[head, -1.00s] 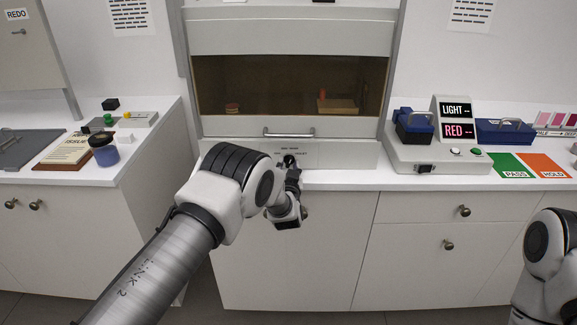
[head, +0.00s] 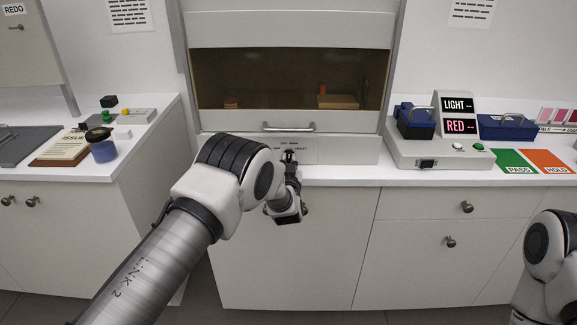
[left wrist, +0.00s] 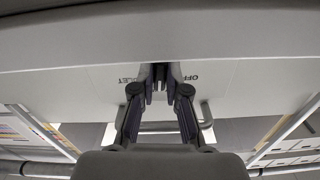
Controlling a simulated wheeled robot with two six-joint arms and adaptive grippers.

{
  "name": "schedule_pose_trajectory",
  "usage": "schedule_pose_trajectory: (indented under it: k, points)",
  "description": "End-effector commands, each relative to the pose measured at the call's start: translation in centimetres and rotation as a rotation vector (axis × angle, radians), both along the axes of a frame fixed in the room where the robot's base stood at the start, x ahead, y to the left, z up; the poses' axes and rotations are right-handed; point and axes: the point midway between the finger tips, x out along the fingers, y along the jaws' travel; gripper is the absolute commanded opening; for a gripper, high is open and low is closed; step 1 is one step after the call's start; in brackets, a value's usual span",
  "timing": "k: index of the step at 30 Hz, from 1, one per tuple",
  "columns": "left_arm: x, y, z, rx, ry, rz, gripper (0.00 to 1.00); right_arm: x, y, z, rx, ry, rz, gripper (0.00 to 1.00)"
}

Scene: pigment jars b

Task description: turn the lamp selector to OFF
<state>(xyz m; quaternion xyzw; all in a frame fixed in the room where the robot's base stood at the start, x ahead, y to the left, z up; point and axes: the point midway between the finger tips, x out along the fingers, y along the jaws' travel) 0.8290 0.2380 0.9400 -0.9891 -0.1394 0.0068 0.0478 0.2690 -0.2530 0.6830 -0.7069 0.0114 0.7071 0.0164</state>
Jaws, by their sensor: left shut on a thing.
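The lamp selector (left wrist: 158,84) is a small dark knob on the pale front panel (head: 310,157) below the fume cupboard's window. My left gripper (head: 290,156) is at this panel and covers most of the knob in the head view. In the left wrist view my left gripper (left wrist: 159,76) has its two dark fingers closed on the knob from both sides. The label OFF (left wrist: 190,78) shows right of the fingers, upside down, and a partly covered label ending in "OLET" (left wrist: 131,80) shows on the left. The selector's pointing direction cannot be told. My right gripper is out of view.
A bar handle (head: 288,127) sits just above the panel on the window's frame. Drawer knobs (head: 467,207) stick out below the bench. A light box (head: 457,120) reading LIGHT and RED stands to the right.

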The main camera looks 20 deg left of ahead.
Motion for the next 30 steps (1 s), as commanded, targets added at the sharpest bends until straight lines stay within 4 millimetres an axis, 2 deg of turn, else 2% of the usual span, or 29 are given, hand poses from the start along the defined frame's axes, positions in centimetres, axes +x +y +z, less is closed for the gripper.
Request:
schedule_pose_trajectory:
  k: [3, 30]
  points:
    - [0.0, 0.0, -0.6, -0.099, -0.028, 0.0, 0.0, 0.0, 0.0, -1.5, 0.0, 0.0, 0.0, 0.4]
    - [0.0, -0.1, -0.5, -0.899, -0.256, 0.001, 0.0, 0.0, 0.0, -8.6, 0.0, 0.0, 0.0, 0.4]
